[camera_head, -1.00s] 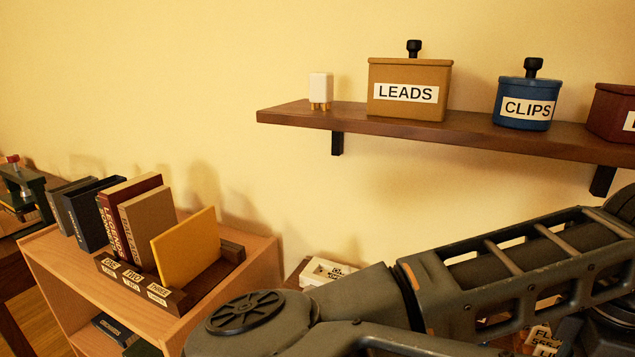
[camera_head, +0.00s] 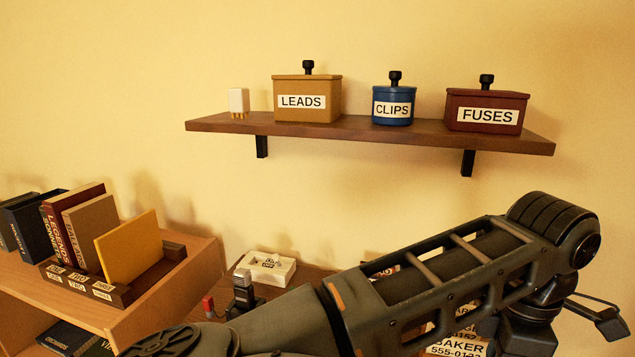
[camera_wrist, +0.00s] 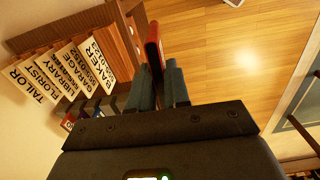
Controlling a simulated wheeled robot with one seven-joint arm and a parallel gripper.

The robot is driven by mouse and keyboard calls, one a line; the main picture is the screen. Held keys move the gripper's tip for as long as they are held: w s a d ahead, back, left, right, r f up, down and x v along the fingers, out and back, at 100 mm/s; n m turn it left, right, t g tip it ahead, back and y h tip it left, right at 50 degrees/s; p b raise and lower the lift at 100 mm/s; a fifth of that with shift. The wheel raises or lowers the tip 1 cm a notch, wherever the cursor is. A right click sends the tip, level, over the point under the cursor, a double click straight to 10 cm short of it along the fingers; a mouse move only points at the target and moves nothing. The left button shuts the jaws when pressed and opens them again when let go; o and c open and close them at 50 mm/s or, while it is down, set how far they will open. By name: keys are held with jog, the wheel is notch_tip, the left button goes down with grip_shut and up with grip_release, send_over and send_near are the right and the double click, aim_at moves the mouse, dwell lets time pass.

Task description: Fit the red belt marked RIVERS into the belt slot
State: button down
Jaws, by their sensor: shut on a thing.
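In the wrist view my gripper (camera_wrist: 158,75) is shut on a thin red piece (camera_wrist: 153,45) that stands out beyond the fingertips, its narrow edge toward the camera. It seems to be the red belt; no RIVERS marking can be read on it. The piece is held in the air, with the wooden floor behind it. In the head view my arm crosses the lower right, and I cannot make out the fingers or the red piece there. I cannot identify the belt slot in either view.
A slotted wooden holder (camera_head: 122,296) with upright books stands on the left cabinet (camera_head: 205,262). A wall shelf (camera_head: 225,126) carries lidded boxes. A white tray (camera_head: 288,272) sits on a lower surface. Slanted name cards (camera_wrist: 93,62) stand left of my gripper; floor (camera_wrist: 235,60) lies right.

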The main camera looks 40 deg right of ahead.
jog(key=w+a+f+m, duration=0.3)
jog(key=w+a+f, duration=0.6)
jog(key=w, duration=0.3)
jog(key=w+a+f+m, duration=0.4)
jog(key=w+a+f, duration=0.4)
jog(key=w, duration=0.4)
jog(key=shift+w+a+f, duration=0.25)
jog(key=shift+a+f, duration=0.1)
jog(key=shift+f, duration=0.55)
jog(key=shift+s+d, duration=0.1)
jog(key=shift+d, duration=0.05)
